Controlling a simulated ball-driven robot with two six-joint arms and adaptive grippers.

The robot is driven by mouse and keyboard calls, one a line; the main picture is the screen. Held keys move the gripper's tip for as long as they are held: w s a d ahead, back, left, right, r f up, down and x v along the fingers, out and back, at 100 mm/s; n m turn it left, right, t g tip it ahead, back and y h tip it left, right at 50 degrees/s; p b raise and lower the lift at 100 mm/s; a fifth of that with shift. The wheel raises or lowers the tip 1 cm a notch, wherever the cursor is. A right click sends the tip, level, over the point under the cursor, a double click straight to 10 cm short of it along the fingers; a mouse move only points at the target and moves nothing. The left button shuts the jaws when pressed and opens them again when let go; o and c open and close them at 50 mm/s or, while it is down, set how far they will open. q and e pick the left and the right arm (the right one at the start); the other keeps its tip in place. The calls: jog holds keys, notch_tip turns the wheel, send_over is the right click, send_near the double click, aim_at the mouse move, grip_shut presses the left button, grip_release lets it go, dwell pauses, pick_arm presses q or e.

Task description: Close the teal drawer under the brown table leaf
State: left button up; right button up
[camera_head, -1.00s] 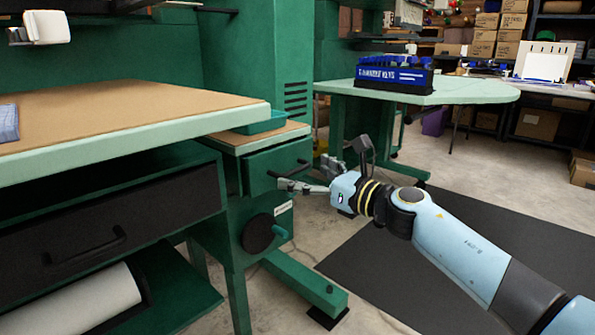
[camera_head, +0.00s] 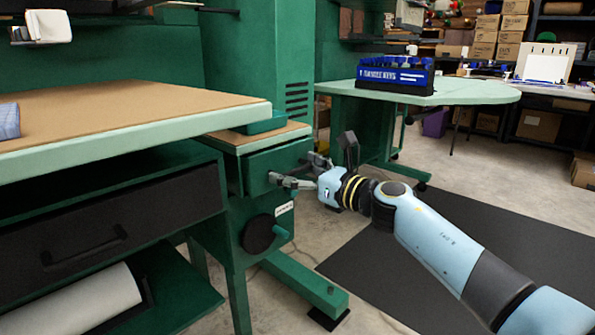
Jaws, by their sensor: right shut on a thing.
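The teal drawer (camera_head: 262,160) sits under the brown table leaf (camera_head: 262,137), in the green cabinet at the middle of the head view. How far its front stands out is hard to tell from this angle. My right gripper (camera_head: 291,172) is at the drawer's front and shut on its dark handle, which the fingers mostly hide. My right arm reaches in from the lower right. My left gripper is not in view.
A larger bench (camera_head: 120,105) with a black drawer (camera_head: 110,225) stands at left. A round dark knob (camera_head: 258,234) is below the teal drawer. A green foot bar (camera_head: 300,285) lies on the floor. A dark mat (camera_head: 450,255) covers open floor.

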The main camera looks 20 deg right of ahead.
jog(key=shift+c, duration=0.9)
jog(key=shift+x, duration=1.2)
jog(key=shift+w+r, duration=0.1)
jog(key=shift+w, duration=0.05)
jog(key=shift+d, duration=0.1)
jog(key=o, duration=1.3)
jog(key=shift+o, duration=0.6)
jog(key=shift+w, duration=0.15)
jog(key=shift+s, duration=0.2)
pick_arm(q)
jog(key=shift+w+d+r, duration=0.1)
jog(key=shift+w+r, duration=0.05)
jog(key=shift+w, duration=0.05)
pick_arm(e)
jog(key=v, duration=1.1)
jog(key=shift+s+d, duration=0.2)
jog(key=shift+s, duration=0.1)
